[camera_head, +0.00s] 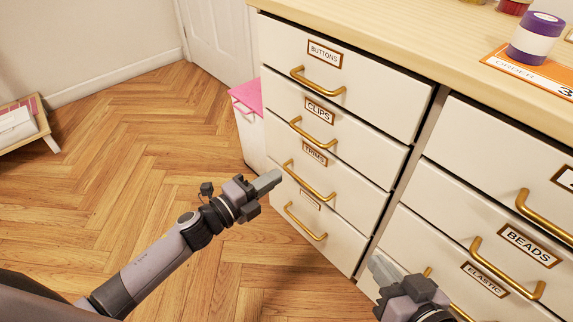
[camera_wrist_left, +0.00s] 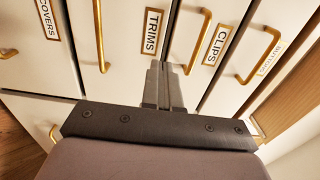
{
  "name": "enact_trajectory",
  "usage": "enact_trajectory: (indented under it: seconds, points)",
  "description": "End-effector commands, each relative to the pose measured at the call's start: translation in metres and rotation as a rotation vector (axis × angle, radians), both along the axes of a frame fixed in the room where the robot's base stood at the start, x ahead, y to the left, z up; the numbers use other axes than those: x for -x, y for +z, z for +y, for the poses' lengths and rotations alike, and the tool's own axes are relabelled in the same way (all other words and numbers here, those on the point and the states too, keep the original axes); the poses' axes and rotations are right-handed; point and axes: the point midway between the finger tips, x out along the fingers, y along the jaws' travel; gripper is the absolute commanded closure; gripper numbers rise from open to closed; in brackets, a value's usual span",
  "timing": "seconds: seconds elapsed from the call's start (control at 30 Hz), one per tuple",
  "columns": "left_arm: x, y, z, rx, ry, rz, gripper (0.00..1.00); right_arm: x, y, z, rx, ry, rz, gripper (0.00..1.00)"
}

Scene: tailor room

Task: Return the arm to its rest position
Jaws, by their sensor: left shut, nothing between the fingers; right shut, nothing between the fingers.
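My left gripper (camera_head: 268,182) is shut and empty in the head view. It hangs in front of the left drawer column, close to the TRIMS drawer (camera_head: 345,182). In the left wrist view its shut fingers (camera_wrist_left: 158,85) point towards the drawer fronts, between the TRIMS label (camera_wrist_left: 152,31) and the CLIPS label (camera_wrist_left: 217,45). Whether the fingertips touch a front, I cannot tell. My right gripper (camera_head: 378,268) is at the bottom of the head view, before the right drawer column. It is shut and empty, and its arm is mostly out of frame.
The white cabinet has labelled drawers with brass handles, such as BUTTONS (camera_head: 345,82) and BEADS (camera_head: 470,205). On its wooden top (camera_head: 400,38) are a purple-and-white spool (camera_head: 535,40) and an orange order card (camera_head: 515,68). A pink-topped white bin (camera_head: 247,125) stands beside it. Open wooden floor (camera_head: 120,150) lies left.

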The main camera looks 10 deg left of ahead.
Motion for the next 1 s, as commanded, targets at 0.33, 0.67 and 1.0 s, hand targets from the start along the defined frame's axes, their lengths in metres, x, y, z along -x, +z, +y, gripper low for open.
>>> enact_trajectory:
  seconds: [0.33, 0.67, 1.0]
  points:
    - [0.02, 0.0, 0.015, -0.001, -0.001, -0.001, 1.0, 0.004, -0.003, -0.005, 0.035, -0.003, 0.008, 1.0]
    - [0.034, 0.006, 0.012, 0.186, 0.086, 0.117, 1.0, 0.004, -0.002, -0.005, 0.03, -0.005, 0.008, 1.0]
    - [0.117, 0.009, 0.012, 0.983, 0.417, 0.795, 1.0, 0.003, -0.001, -0.004, 0.028, -0.005, 0.007, 1.0]
